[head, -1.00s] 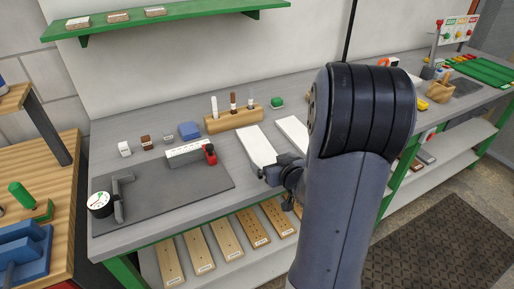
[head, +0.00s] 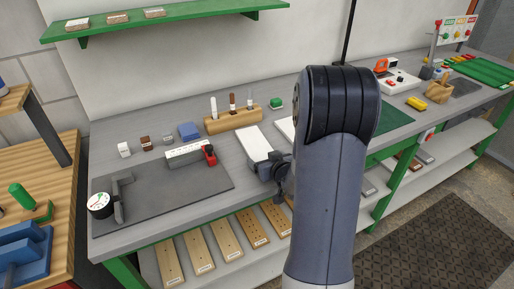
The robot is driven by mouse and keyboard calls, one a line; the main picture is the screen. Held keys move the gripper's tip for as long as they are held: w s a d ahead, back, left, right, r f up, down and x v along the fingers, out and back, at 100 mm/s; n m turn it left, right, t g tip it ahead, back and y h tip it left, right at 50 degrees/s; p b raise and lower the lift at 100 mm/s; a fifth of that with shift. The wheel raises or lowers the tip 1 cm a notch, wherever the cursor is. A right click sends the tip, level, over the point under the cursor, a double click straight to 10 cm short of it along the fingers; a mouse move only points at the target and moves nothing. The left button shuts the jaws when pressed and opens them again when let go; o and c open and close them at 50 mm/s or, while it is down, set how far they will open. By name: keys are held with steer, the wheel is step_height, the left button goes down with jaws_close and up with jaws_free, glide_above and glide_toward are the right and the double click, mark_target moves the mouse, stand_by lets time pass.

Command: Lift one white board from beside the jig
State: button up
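A white board (head: 252,139) lies on the grey workbench, just right of the jig (head: 187,154), a pale block with a red clamp on a dark grey plate. A second white board (head: 284,129) lies further right, mostly hidden behind my arm. My gripper (head: 267,166) is at the near end of the first board, seen from behind and the side. It overlaps that end in the picture. Whether its fingers touch or grasp the board, and how far they are open, is hidden by the wrist.
A wooden holder (head: 233,119) with several upright tools stands behind the boards. A dial gauge (head: 100,205) sits at the plate's left end. Wooden boards (head: 197,252) lie on the lower shelf.

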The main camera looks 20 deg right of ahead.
steer(key=c, duration=0.7)
